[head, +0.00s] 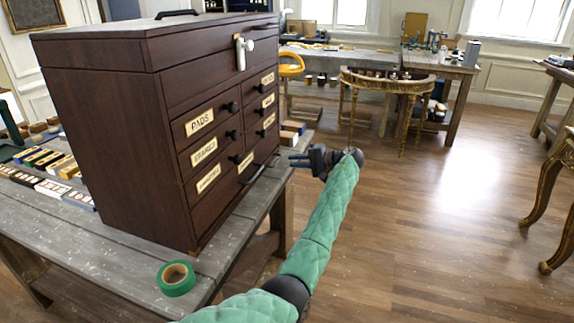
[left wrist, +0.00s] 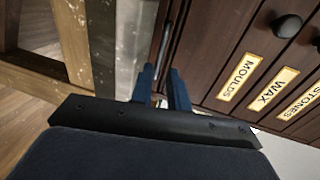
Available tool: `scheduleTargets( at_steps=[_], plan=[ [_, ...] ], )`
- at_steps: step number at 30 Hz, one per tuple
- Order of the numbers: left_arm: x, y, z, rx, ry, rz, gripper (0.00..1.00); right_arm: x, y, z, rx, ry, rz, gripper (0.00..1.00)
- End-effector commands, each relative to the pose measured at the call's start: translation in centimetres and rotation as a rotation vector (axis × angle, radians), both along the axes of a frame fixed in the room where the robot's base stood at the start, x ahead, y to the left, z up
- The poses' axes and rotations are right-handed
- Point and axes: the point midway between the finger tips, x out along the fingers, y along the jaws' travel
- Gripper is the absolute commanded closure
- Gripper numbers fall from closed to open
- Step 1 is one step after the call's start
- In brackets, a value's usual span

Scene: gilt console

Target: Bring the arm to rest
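My left arm, in a green quilted sleeve, reaches up from the bottom of the head view. Its left gripper (head: 306,158) is beside the right front of a dark wooden tool chest (head: 115,150), near the long bar handle (head: 262,168) low on the chest front. In the left wrist view the two blue fingers (left wrist: 162,88) stand apart, with a narrow gap and nothing seen held between them. The bar handle (left wrist: 170,45) shows beyond the fingertips; I cannot tell how far off it is. My right gripper is not in view.
The chest stands on a worn grey workbench (head: 110,255) with a green tape roll (head: 176,278) near its front edge. A gilt console table (head: 385,82) stands farther back, and gilt legs (head: 548,205) show at the right. Open wooden floor (head: 430,240) lies to the arm's right.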

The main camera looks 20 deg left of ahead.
Motion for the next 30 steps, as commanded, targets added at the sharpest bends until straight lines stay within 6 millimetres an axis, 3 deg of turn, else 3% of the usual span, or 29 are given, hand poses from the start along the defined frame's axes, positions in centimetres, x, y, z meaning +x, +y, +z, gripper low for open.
scheduleTargets(
  at_steps=[4,16,21,26,30],
  plan=[
    [0.0,-0.9,0.2,0.0,-0.001,0.001,0.83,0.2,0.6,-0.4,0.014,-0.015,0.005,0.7],
    [0.1,-0.9,0.2,-0.003,-0.039,0.001,0.83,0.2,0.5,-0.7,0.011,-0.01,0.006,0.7],
    [0.8,-1.4,-0.6,-0.117,-0.093,-0.035,0.83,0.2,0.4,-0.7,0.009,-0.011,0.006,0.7],
    [1.3,-2.2,1.1,-0.268,-0.196,-0.082,0.83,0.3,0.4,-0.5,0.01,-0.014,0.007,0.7],
    [1.4,-3.3,4.2,-0.416,-0.311,-0.141,0.83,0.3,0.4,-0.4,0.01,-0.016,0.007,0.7]
  ],
)
